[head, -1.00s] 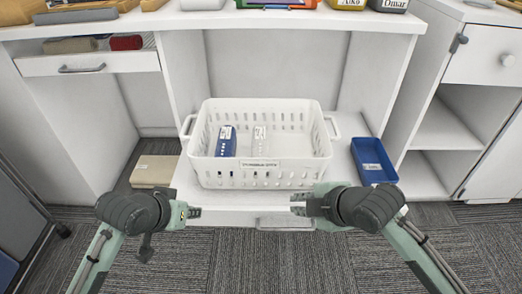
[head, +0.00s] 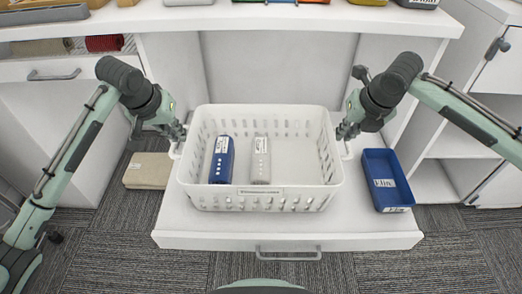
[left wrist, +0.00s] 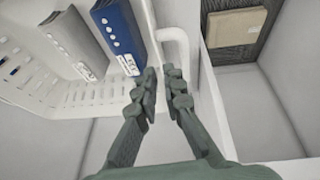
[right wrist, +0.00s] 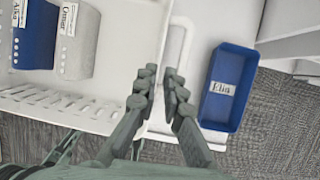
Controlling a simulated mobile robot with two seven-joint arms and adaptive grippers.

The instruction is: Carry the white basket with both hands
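The white basket (head: 262,203) sits upright on the white pull-out surface (head: 230,239). It holds a blue binder-like box (head: 220,170) and a grey-white one (head: 261,170). My left gripper (head: 180,135) is at the basket's left handle (left wrist: 183,42); its fingers (left wrist: 160,72) are a small gap apart, and whether the handle lies between them I cannot tell. My right gripper (head: 343,135) is at the right handle (right wrist: 180,35). Its fingers (right wrist: 160,74) are apart, pointing at the handle, with a white strip showing between them.
A blue tray (head: 388,184) labelled Elia stands just right of the basket, close to the right gripper. A tan box (head: 148,170) lies on the carpet at the left. The desk top (head: 290,18) with several items is behind. Open carpet (head: 225,268) lies in front.

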